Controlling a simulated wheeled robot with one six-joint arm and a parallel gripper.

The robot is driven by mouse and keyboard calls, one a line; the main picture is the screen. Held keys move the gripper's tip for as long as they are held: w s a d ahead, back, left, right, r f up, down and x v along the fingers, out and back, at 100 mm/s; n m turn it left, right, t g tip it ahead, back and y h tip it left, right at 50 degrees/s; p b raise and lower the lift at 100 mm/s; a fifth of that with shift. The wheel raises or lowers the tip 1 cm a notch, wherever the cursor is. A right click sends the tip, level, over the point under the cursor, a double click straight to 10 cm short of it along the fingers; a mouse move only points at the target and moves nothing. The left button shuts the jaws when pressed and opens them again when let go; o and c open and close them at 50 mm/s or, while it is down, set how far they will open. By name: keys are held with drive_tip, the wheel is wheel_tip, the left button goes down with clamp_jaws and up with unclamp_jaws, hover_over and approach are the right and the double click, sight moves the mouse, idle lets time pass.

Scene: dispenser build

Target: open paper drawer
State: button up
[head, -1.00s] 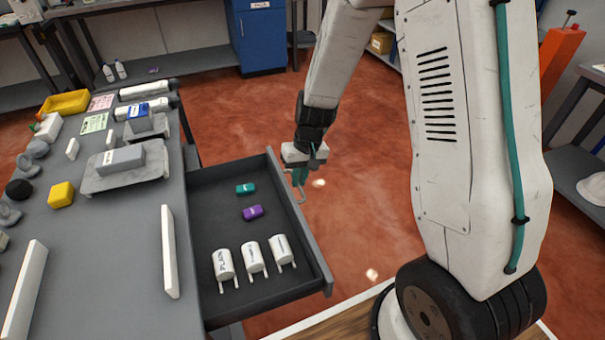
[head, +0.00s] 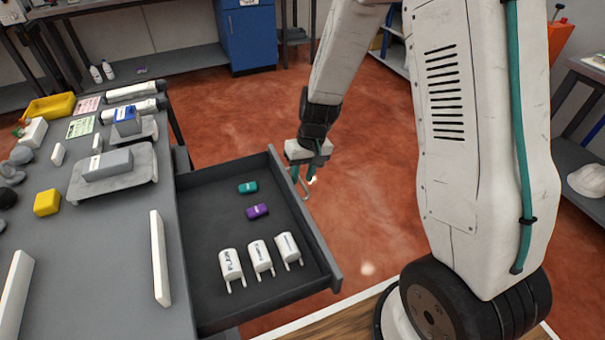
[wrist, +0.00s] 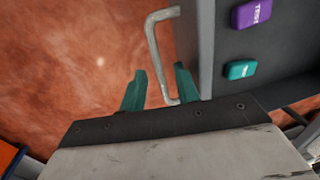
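The grey drawer (head: 215,295) stands pulled out from under the grey workbench, with its inside showing in the head view. Its front panel (head: 310,225) carries a bent metal handle (head: 304,188), which also shows in the wrist view (wrist: 154,48). My gripper (head: 309,178) is at the handle, outside the drawer front. In the wrist view my gripper's teal fingers (wrist: 159,88) are apart, with the handle's bar between them, closer to the right finger. A clear gap shows on the left side of the bar.
The drawer holds a teal box (head: 248,187), a purple box (head: 257,211) and three white cylinders (head: 260,258). The workbench (head: 105,270) at left carries trays, a yellow bin (head: 50,106) and white panels. The red floor (head: 370,210) beyond the drawer front is clear.

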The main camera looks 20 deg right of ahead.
wheel_tip(320, 180, up, 8)
drive_tip(key=d, duration=0.1)
drive_tip(key=shift+d+f, duration=0.15)
drive_tip(key=shift+d, duration=0.1)
idle(0.5)
drive_tip(key=s+d+r+h, duration=0.1)
drive_tip(key=s+r, duration=0.9)
drive_tip(key=s, duration=0.3)
drive_tip(key=s+d+r+t+h, duration=0.1)
drive_tip(key=s+r, duration=0.9)
drive_tip(key=s, duration=0.3)
drive_tip(key=shift+d, duration=0.15)
